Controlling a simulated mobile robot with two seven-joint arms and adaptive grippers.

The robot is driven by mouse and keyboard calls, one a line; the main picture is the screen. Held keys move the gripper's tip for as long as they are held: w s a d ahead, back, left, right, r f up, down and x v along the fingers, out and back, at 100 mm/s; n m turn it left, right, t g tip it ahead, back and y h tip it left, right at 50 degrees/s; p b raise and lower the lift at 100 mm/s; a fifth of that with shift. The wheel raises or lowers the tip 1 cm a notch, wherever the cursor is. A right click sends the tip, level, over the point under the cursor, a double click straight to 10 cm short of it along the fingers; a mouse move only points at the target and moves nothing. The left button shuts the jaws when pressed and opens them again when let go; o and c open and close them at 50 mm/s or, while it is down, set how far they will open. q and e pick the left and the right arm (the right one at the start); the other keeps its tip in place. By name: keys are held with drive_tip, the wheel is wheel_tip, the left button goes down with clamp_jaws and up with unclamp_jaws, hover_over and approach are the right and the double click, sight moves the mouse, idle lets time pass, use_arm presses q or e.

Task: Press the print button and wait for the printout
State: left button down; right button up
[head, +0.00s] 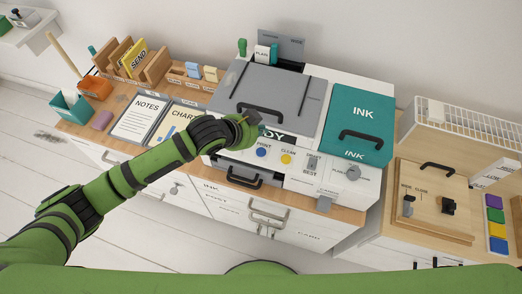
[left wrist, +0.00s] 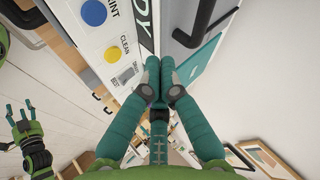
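The printer's control panel (head: 318,165) is on its front. The blue print button (head: 262,152) sits there beside the yellow clean button (head: 287,158). The print button also shows at the top of the left wrist view (left wrist: 93,13). My left gripper (head: 254,118) is over the printer's front edge, behind the print button in the head view and apart from it. Its fingertips (left wrist: 160,65) are together with nothing seen between them. A display (head: 272,134) reads "DY", its left part hidden by the gripper. My right gripper (left wrist: 20,112) shows with fingers apart. I see no printed sheet.
The grey printer lid (head: 270,90) with a black handle and the teal ink cover (head: 360,120) stand near the left gripper. Below the panel is a black-handled front tray (head: 243,178). Notes (head: 140,118) and chart boards lie left. A wooden panel (head: 432,200) is at right.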

use_arm(q)
drive_tip(key=b, duration=0.7)
hover_over(260, 153)
wheel_tip(260, 153, down, 6)
drive_tip(key=shift+f, duration=0.15)
wheel_tip(260, 153, down, 2)
drive_tip(key=shift+f+b, duration=0.1)
drive_tip(key=shift+b, duration=0.2)
idle(0.5)
drive_tip(key=shift+f, duration=0.1)
drive_tip(key=shift+f, duration=0.3)
